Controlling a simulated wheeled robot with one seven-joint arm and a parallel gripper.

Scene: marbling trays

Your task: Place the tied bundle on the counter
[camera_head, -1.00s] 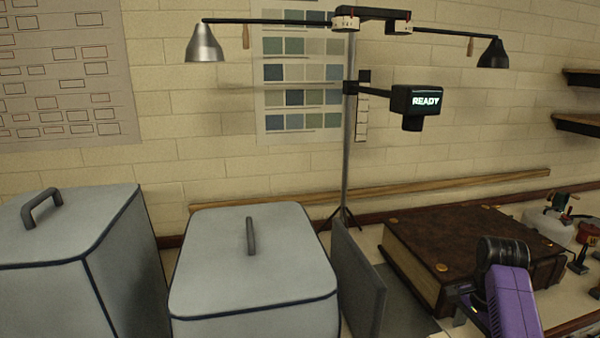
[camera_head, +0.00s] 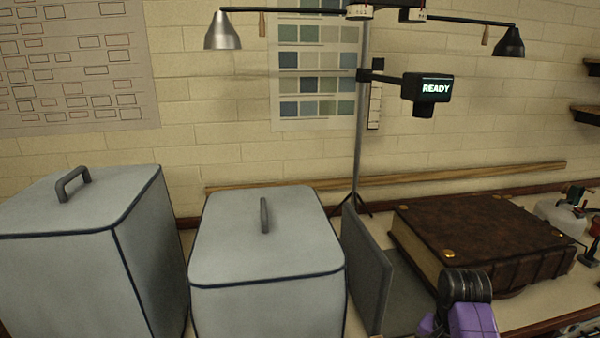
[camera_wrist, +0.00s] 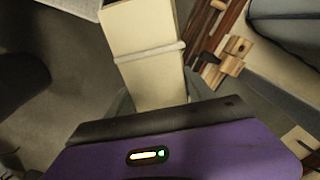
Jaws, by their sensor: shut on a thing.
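The tied bundle (camera_wrist: 150,70) is a long cream block with a pale band around it, seen in the wrist view. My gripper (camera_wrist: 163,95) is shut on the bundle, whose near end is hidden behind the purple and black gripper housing. In the head view only my purple and black arm shows at the bottom right, and the bundle is out of sight. The counter (camera_head: 517,308) is a pale surface along the wall with a wooden front edge.
Two grey lidded boxes (camera_head: 265,270) (camera_head: 75,260) stand at the left and middle. A grey upright panel (camera_head: 366,270) and a large brown book (camera_head: 490,232) are to their right. A lamp stand (camera_head: 361,150) rises behind. Wooden pieces (camera_wrist: 228,60) show in the wrist view.

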